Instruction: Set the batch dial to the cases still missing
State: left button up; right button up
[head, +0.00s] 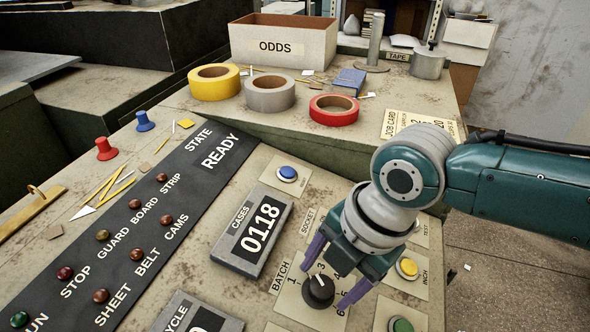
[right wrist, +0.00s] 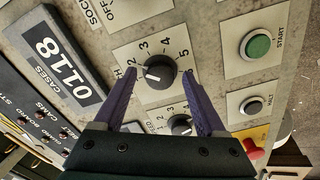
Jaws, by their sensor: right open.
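The batch dial (head: 319,291) is a black round knob with a white mark, on a pale plate labelled BATCH with numbers around it. In the right wrist view the dial (right wrist: 159,72) has its mark towards the left, near the 2; the exact setting is hard to tell. My right gripper (head: 326,288) is open, its purple fingers on either side of the dial; contact cannot be told. The cases counter (head: 255,232) reads 0118. The job card (head: 408,121) lies at the back right, partly hidden by my right arm. My left gripper is not in view.
A blue button (head: 288,173), a yellow button (head: 407,267) and a green start button (right wrist: 258,45) surround the dial. A second dial (right wrist: 180,125) sits close by. Tape rolls (head: 270,93) and an ODDS box (head: 284,44) stand behind. The status strip (head: 150,225) shows READY.

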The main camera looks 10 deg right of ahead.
jog(key=p+v, duration=0.2)
jog(key=v, duration=0.7)
jog(key=shift+r, duration=0.2)
jog(key=shift+d, duration=0.1)
